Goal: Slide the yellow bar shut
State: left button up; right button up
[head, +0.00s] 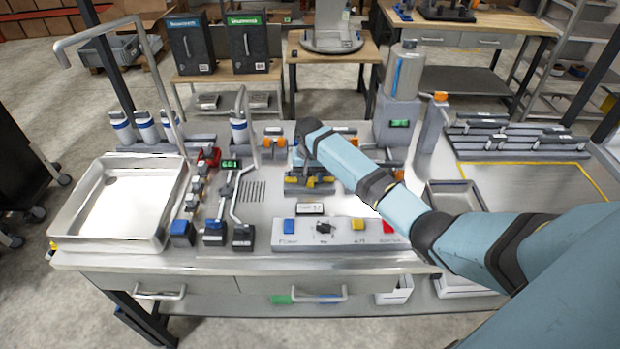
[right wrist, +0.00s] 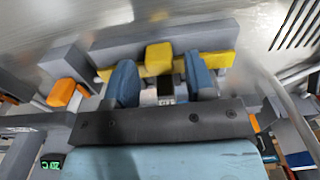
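The yellow bar (right wrist: 215,60) lies along a grey rail (right wrist: 190,35) in the right wrist view, with a raised yellow knob (right wrist: 158,57) near its middle. My right gripper (right wrist: 162,82) is open. Its two blue fingers stand one on each side of the knob, with a small gap visible on both sides. In the head view the yellow bar (head: 311,183) shows in the middle of the bench, just below my right gripper (head: 310,166). The gripper's arm hides part of the surroundings there. My left gripper is in neither view.
Dispensers with orange parts (head: 273,142) stand behind the yellow one. A control panel (head: 340,233) with coloured buttons lies in front of it. A bent metal lever (head: 236,196) stands to its left, beyond it a white tray (head: 118,203). A grey cylinder (head: 404,72) stands at the back right.

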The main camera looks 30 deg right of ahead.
aim_at(310, 178)
jog(key=shift+f, duration=0.1)
jog(key=shift+r, duration=0.5)
notch_tip(310, 178, up, 13)
jog(key=b, duration=0.1)
jog(key=shift+b, duration=0.3)
jog(key=shift+f, duration=0.1)
